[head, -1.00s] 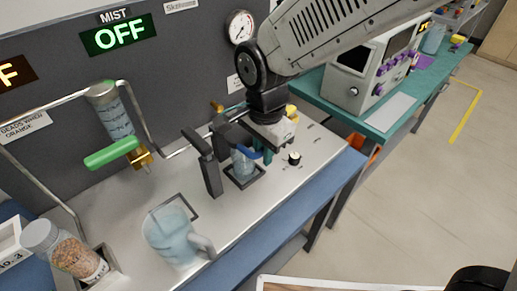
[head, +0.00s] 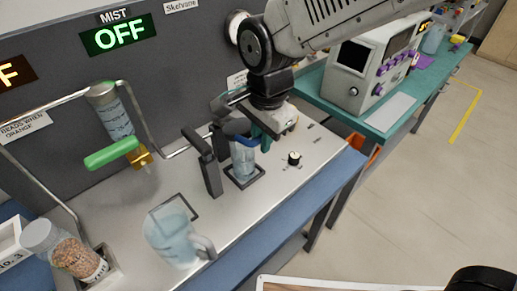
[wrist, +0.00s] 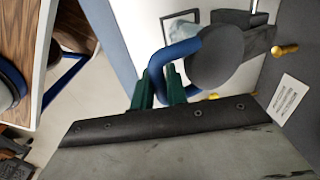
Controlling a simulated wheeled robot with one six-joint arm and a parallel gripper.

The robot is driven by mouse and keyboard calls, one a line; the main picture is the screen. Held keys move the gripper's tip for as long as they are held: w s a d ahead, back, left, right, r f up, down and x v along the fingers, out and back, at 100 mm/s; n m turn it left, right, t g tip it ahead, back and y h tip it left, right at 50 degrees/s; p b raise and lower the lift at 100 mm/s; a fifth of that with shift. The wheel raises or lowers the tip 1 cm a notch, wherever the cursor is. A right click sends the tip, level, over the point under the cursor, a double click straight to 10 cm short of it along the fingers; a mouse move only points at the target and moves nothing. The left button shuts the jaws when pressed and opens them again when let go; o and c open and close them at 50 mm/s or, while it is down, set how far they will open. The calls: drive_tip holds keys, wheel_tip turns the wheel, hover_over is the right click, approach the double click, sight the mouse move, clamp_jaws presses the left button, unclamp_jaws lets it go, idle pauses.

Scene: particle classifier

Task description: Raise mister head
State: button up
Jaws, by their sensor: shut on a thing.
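The mister head (head: 235,127) is a dark round cap on a dark arm beside an upright post (head: 210,170). It sits above a small clear jar (head: 243,163) in a square holder. In the wrist view the mister head (wrist: 216,57) is a dark disc with a curved blue handle (wrist: 178,50). My gripper (wrist: 160,86) has green fingers shut on this blue handle. In the head view my gripper (head: 262,134) is just right of the cap, partly hidden by my wrist.
A clear pitcher (head: 172,240) stands at the bench front. A green-handled tube (head: 112,153) hangs on a frame at left. A knob (head: 294,158) is right of the jar. The sign (head: 119,35) reads MIST OFF.

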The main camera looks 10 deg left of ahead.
drive_tip(key=shift+r, duration=0.1)
drive_tip(key=shift+w+a+r+y, duration=0.15)
drive_tip(key=shift+w+a+r, duration=0.05)
drive_tip(key=shift+r, duration=0.35)
drive_tip(key=shift+w+a+r+y, duration=0.15)
drive_tip(key=shift+r, duration=0.35)
drive_tip(key=shift+w+a+r+t, duration=0.2)
drive_tip(key=shift+a+r, duration=0.05)
drive_tip(key=shift+r, duration=0.25)
drive_tip(key=shift+w+a+r+t, duration=0.2)
drive_tip(key=shift+r, duration=0.3)
drive_tip(key=shift+w+a+r+y, duration=0.2)
drive_tip(key=shift+r+y, duration=0.1)
drive_tip(key=shift+r, duration=0.05)
drive_tip(key=shift+w+a+r, duration=0.35)
drive_tip(key=shift+a+r, duration=0.05)
drive_tip(key=shift+r, duration=0.3)
